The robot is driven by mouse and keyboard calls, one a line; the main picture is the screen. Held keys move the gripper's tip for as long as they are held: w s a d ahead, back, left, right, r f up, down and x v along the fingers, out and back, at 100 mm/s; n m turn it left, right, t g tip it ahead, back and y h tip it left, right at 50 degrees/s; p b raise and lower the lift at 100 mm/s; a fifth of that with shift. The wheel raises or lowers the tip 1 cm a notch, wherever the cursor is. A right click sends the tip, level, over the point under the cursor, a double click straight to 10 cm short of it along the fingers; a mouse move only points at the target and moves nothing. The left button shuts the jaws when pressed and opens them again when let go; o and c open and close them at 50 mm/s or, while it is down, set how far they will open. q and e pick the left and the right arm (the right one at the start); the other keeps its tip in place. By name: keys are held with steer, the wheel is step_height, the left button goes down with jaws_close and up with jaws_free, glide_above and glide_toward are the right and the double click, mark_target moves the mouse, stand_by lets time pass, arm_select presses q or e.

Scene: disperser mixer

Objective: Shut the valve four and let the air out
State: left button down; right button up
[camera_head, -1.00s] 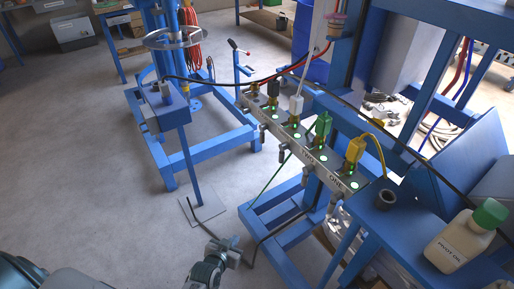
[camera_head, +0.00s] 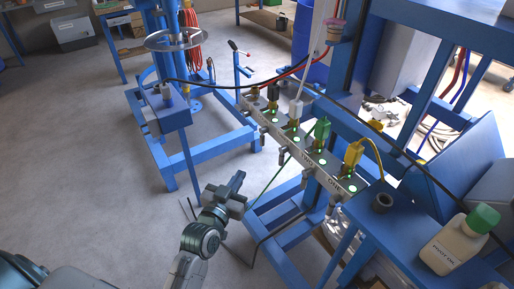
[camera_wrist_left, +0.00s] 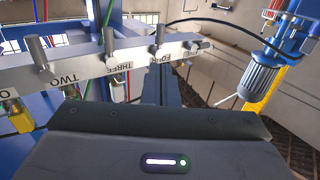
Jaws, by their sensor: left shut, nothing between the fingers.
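The grey valve manifold (camera_head: 304,157) runs diagonally through the middle of the head view. It carries black, white, green and yellow plugs with green lights, and silver valves along its near side. In the left wrist view the manifold (camera_wrist_left: 85,65) crosses the upper left, with the FOUR label (camera_wrist_left: 160,61) right of THREE. Valve four's silver stem (camera_wrist_left: 158,40) stands above that label. My left gripper (camera_head: 240,180) is shut and empty, below and in front of the manifold, apart from it. My right gripper is not in view.
A blue frame (camera_head: 290,214) supports the manifold. A blue table (camera_head: 395,222) with a white, green-capped bottle (camera_head: 459,241) stands at right. Thin hoses hang near the gripper. Open floor (camera_head: 90,150) lies at left.

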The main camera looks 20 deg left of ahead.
mark_target(261, 143)
arm_select(q)
steer(key=w+p, duration=0.1)
steer(key=w, duration=0.3)
steer(key=w+p, duration=0.1)
steer(key=w, duration=0.3)
steer(key=w+p, duration=0.1)
steer(key=w, duration=0.3)
steer(key=shift+w+d+r+p, duration=0.1)
steer(key=shift+d+p, duration=0.2)
steer(key=shift+d, duration=0.1)
steer(key=shift+w, duration=0.45)
steer(key=shift+f+b, duration=0.3)
steer(key=shift+b, duration=0.4)
steer(key=shift+w+m+b, duration=0.1)
steer(key=shift+m+b, duration=0.2)
steer(key=shift+b, duration=0.2)
